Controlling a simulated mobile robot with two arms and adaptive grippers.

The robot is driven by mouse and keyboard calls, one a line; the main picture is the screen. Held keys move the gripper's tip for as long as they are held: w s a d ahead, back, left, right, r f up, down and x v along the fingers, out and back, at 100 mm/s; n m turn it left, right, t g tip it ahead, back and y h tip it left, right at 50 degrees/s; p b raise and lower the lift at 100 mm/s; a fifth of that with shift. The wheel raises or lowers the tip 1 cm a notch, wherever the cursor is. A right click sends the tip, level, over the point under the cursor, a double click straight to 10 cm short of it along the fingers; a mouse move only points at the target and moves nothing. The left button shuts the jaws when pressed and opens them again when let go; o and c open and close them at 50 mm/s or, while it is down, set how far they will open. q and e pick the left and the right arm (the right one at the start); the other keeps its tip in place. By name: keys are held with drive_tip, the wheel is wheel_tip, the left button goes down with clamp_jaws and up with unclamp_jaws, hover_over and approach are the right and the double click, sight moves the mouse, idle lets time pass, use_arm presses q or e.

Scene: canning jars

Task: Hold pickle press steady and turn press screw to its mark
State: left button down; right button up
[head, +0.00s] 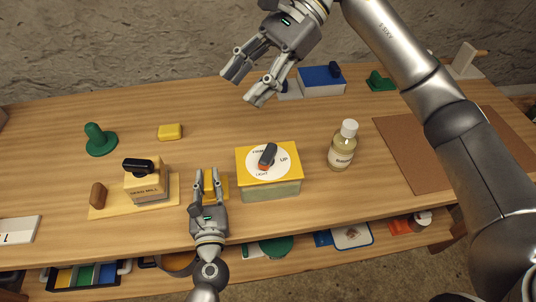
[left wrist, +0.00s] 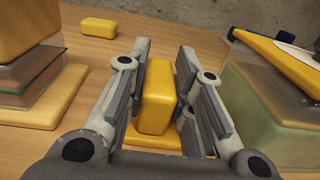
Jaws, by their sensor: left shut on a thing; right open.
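The pickle press (head: 269,187) is a greenish box with a yellow lid at mid-table. Its white dial reads FIRM, UP and LIGHT. The dark press screw knob (head: 268,154) has a red end near LIGHT. My left gripper (head: 207,174) is shut on a yellow block (left wrist: 157,97) left of the press. The block stands on a yellow plate; whether it joins the press is hidden. In the left wrist view the press (left wrist: 262,110) is at right. My right gripper (head: 238,90) is open and empty, above and behind the press, apart from it.
A seed mill (head: 147,187) stands left of my left gripper. A bottle (head: 343,148) stands right of the press. Behind are a yellow block (head: 170,132), a green knobbed piece (head: 99,140) and a blue-topped box (head: 321,82). A brown mat (head: 410,150) lies at right.

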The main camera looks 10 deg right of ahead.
sight(268, 152)
drive_tip(key=d+f+n+t+h, duration=0.1)
drive_tip(key=f+h, duration=0.2)
drive_tip(key=f, duration=0.3)
drive_tip(key=d+f+n+t+h, duration=0.1)
drive_tip(key=f+n+h, duration=0.1)
drive_tip(key=f, duration=0.5)
drive_tip(key=d+f+n+t+h, duration=0.1)
drive_tip(key=f+h, duration=0.3)
drive_tip(key=f, duration=0.2)
drive_tip(key=shift+s+d+f+n+t, duration=0.15)
drive_tip(key=shift+s+n+t, duration=0.15)
drive_tip(key=shift+n+t, duration=0.1)
clamp_jaws()
drive_tip(key=n, duration=0.4)
drive_tip(key=shift+n, duration=0.3)
